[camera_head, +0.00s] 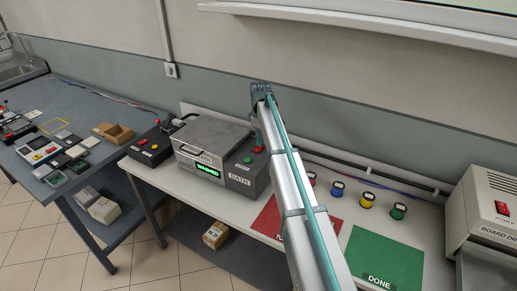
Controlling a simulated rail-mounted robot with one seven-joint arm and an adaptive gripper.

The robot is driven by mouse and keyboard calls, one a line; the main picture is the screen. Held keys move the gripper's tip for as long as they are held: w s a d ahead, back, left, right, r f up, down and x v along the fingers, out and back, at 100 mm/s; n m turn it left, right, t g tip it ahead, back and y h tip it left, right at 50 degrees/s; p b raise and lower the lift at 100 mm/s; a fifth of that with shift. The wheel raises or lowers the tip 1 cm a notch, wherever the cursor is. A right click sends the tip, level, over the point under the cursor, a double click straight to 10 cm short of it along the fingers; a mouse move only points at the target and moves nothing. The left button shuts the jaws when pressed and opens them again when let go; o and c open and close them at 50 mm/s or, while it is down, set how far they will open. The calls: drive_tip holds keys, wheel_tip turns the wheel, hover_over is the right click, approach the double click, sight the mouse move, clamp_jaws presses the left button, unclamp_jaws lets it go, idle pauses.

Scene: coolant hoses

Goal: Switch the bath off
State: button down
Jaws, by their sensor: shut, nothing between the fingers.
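The bath (212,140) is a grey box with a closed lid and a front handle on the white bench. Its green display (208,171) is lit with a word I cannot read surely. On its right, a dark panel marked BATH (240,181) carries a green button (248,160) and a red switch (258,149). My arm rises in front and bends down behind itself. My gripper (257,137) shows only in small part, just above the red switch, mostly hidden by my arm. It looks shut and empty; I cannot tell whether it touches the switch.
A dark control box (150,146) stands left of the bath. A red mat (268,219) and a green DONE mat (386,261) lie to its right. Several coloured round caps (367,199) line the back. A board dryer (490,208) stands far right. Hoses run along the wall.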

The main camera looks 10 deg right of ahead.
drive_tip(key=shift+f, duration=0.45)
drive_tip(key=shift+r, duration=0.15)
drive_tip(key=shift+r+p, duration=1.8)
drive_tip(key=shift+r, duration=1.6)
